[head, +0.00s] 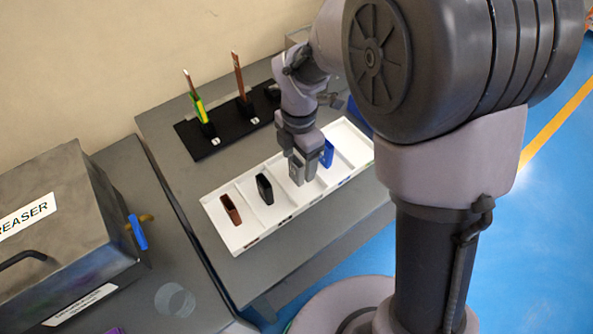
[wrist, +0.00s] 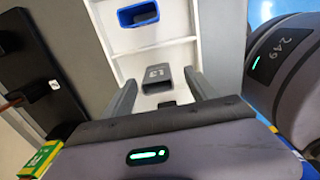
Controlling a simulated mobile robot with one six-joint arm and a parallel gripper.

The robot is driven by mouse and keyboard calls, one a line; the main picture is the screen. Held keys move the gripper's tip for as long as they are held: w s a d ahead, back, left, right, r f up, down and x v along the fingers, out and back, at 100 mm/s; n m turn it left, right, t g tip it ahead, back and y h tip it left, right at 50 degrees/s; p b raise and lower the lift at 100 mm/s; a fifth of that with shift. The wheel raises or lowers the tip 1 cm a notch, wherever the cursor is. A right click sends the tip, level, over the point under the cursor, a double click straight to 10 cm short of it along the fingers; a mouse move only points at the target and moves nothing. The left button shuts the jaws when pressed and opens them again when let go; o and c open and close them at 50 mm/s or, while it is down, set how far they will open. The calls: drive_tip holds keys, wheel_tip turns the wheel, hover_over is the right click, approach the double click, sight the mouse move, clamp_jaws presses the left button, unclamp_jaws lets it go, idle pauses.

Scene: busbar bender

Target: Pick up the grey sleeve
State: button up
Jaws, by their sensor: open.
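The grey sleeve (wrist: 158,75) stands in a compartment of the white tray (head: 233,239), its dark opening showing in the wrist view. My gripper (head: 301,166) is over that compartment, pointing down. In the wrist view its two fingers are open on either side of the sleeve, with gaps on both sides. I cannot tell how far down the fingers reach along it. In the head view my gripper largely hides the grey sleeve.
A blue sleeve (head: 327,153) stands in the neighbouring compartment, close to my gripper. A black sleeve (head: 264,189) and a brown sleeve (head: 231,209) stand on the other side. A black rack (head: 228,135) with upright bars is behind. A grey machine (head: 70,225) stands at left.

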sight(296, 172)
drive_tip(key=f+b, duration=0.2)
drive_tip(key=f, duration=0.1)
drive_tip(key=f+b, duration=0.1)
drive_tip(key=f, duration=0.1)
drive_tip(key=shift+w+a+f, duration=0.1)
drive_tip(key=shift+a+f, duration=0.15)
drive_tip(key=shift+a, duration=0.05)
drive_tip(key=shift+r, duration=0.15)
drive_tip(key=c, duration=1.4)
drive_tip(key=shift+r, duration=0.1)
